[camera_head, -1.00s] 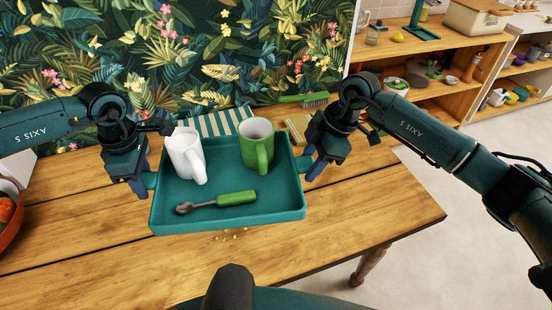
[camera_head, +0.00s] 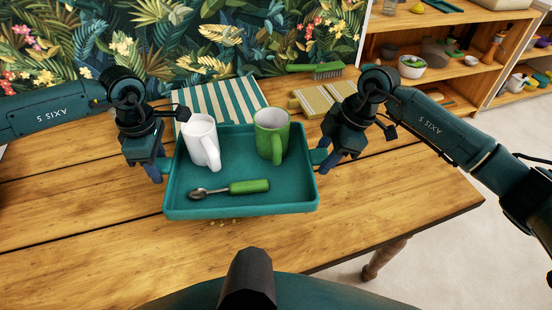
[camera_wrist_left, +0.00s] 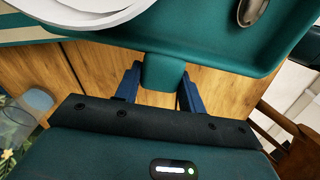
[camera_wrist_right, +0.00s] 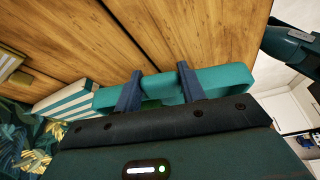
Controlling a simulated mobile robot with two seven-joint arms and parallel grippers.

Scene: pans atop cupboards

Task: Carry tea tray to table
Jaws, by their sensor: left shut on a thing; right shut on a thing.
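The teal tea tray (camera_head: 215,206) is over the wooden table (camera_head: 420,200) in the head view. On it stand a white mug (camera_head: 200,140) and a green mug (camera_head: 271,135), both upright, and a spoon with a green handle (camera_head: 248,186) lies in front of them. My left gripper (camera_head: 160,170) is shut on the tray's left handle (camera_wrist_left: 163,72), seen between its fingers in the left wrist view. My right gripper (camera_head: 325,163) is shut on the tray's right-hand handle, with the tray rim (camera_wrist_right: 225,78) close by in the right wrist view. Whether the tray touches the table is unclear.
A green-and-cream striped cloth (camera_head: 222,98) lies behind the tray. A green-handled brush (camera_head: 318,70) and a yellowish striped item (camera_head: 325,98) lie at the back right. Wooden shelves (camera_head: 450,55) stand beyond.

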